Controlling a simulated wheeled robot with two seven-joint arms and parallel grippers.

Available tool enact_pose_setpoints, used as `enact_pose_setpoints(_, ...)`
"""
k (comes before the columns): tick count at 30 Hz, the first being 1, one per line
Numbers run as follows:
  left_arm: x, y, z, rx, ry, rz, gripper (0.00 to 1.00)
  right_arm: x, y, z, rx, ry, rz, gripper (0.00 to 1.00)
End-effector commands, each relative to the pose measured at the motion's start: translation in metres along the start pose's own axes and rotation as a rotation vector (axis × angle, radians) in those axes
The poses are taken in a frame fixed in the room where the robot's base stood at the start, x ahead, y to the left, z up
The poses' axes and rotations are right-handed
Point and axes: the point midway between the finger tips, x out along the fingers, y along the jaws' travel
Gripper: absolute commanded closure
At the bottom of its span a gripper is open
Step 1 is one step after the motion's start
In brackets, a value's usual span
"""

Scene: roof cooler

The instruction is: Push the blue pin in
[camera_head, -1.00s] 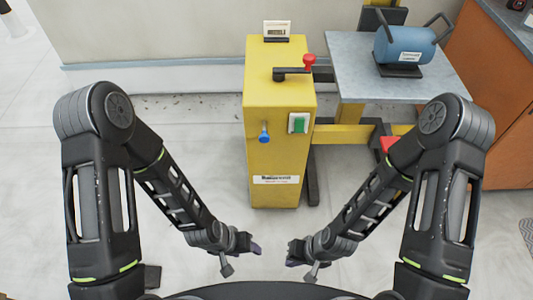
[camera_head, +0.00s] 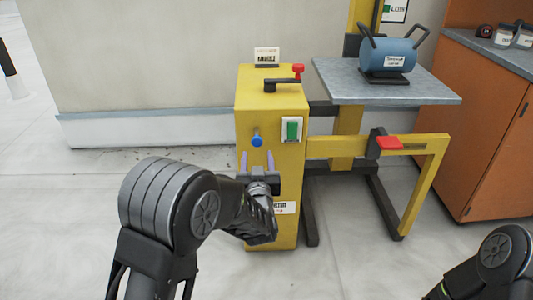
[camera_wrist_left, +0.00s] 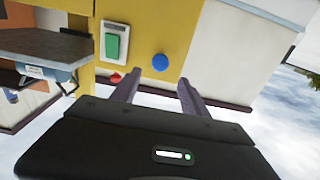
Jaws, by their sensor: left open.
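The blue pin (camera_head: 257,140) sticks out of the front face of the yellow cabinet (camera_head: 273,180), left of a green switch (camera_head: 292,130). My left gripper (camera_head: 257,160) is in front of the cabinet, open and empty, with its two purple-grey fingers pointing up just below the pin. In the left wrist view the pin's round blue head (camera_wrist_left: 160,62) lies beyond and between the two fingertips (camera_wrist_left: 157,85), apart from them. My right gripper is out of view; only part of my right arm shows at the lower right of the head view.
A black lever (camera_head: 283,85) and a red knob (camera_head: 297,70) are on the cabinet top. To the right, a grey table (camera_head: 430,92) bears a blue cylinder (camera_head: 390,58). An orange cabinet (camera_head: 480,110) stands far right.

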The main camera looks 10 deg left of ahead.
Motion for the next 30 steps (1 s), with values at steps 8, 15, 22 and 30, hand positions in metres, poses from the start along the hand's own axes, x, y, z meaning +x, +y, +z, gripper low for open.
enact_pose_setpoints(8,0.0,0.001,0.001,0.007,-0.003,0.003,0.47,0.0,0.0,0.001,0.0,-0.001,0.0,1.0)
enact_pose_setpoints(15,0.013,0.001,0.003,0.006,-0.003,0.003,0.47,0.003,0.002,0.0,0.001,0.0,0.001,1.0)
enact_pose_setpoints(22,0.048,0.0,0.004,0.006,-0.002,0.002,0.47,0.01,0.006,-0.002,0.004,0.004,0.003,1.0)
enact_pose_setpoints(30,0.076,0.001,0.003,0.005,-0.004,0.004,0.47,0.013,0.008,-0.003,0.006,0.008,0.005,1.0)
